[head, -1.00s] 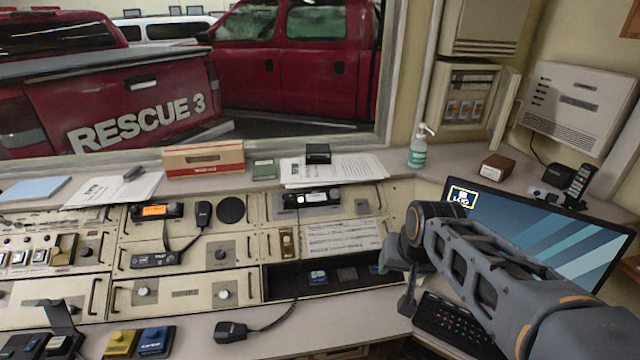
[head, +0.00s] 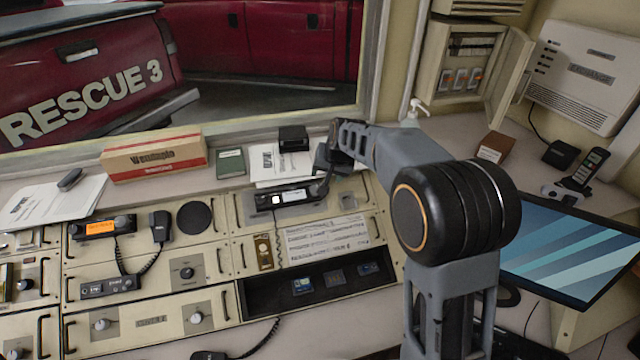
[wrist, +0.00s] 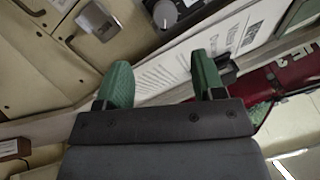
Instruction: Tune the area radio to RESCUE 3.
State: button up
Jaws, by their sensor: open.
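A black radio (head: 290,195) with a pale lit display sits in the console below the window ledge. A second radio (head: 103,227) with an orange display sits further left. The writing on both displays is too small to read. Which one is the area radio I cannot tell. My gripper (wrist: 162,80) is open and empty, its two green fingers apart. In the head view my arm's far end hangs over the right end of the pale-display radio, and the fingers are hard to make out. A grey knob (wrist: 165,13) lies ahead of the fingertips in the wrist view, apart from them.
Papers (head: 275,162) and a small black box (head: 293,138) lie on the ledge behind the radio. A square metal plate (wrist: 98,20) is beside the knob. A coiled-cord microphone (head: 159,226) hangs between the radios. A monitor (head: 565,250) stands at the right.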

aim_at(315, 190)
jog(key=x, duration=0.3)
jog(key=p+x, duration=0.1)
jog(key=x, duration=0.2)
jog(key=a+x, duration=0.1)
jog(key=x, duration=0.3)
jog(key=shift+c, duration=0.4)
jog(key=c, duration=0.8)
jog(key=shift+f+n+b, duration=0.15)
jog(key=shift+n+b, duration=0.2)
jog(key=shift+n, duration=0.25)
jog(key=shift+c, duration=0.2)
jog(key=shift+r, duration=0.2)
jog(key=o, duration=0.9)
jog(key=shift+s+r, duration=0.1)
